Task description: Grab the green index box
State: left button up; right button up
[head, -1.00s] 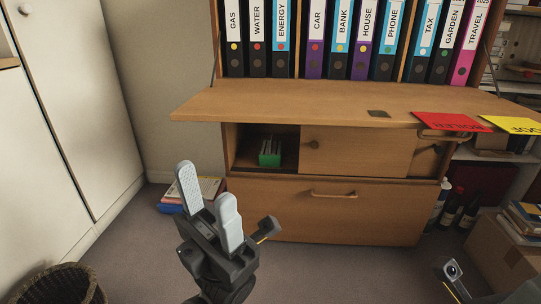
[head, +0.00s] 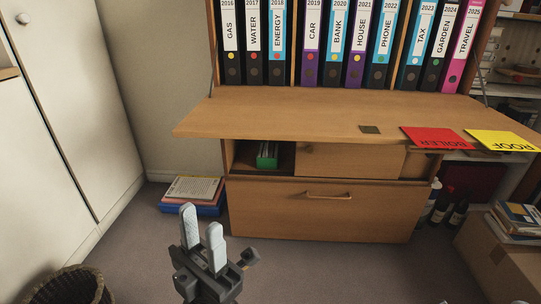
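The green index box (head: 267,155) sits inside the open left part of the low compartment under the bureau's fold-down desk top. Its upper part is in the shade of the desk top. My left gripper (head: 202,228) is in front of the bureau, below and to the left of the box and well apart from it. Its two pale fingers point up with a gap between them and nothing in the gap. My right gripper does not show.
The desk top (head: 270,115) juts out above the compartment. A sliding door (head: 350,159) covers the compartment's middle. A drawer (head: 280,205) is below. Papers and a blue folder (head: 192,193) lie on the floor at left. A wicker basket (head: 72,287) stands front left.

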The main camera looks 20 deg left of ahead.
aim_at(272, 163)
jog(key=k, duration=0.65)
jog(key=z, duration=0.7)
jog(key=i, duration=0.9)
jog(key=u, duration=0.5)
jog(key=i, duration=0.75)
jog(key=u, duration=0.05)
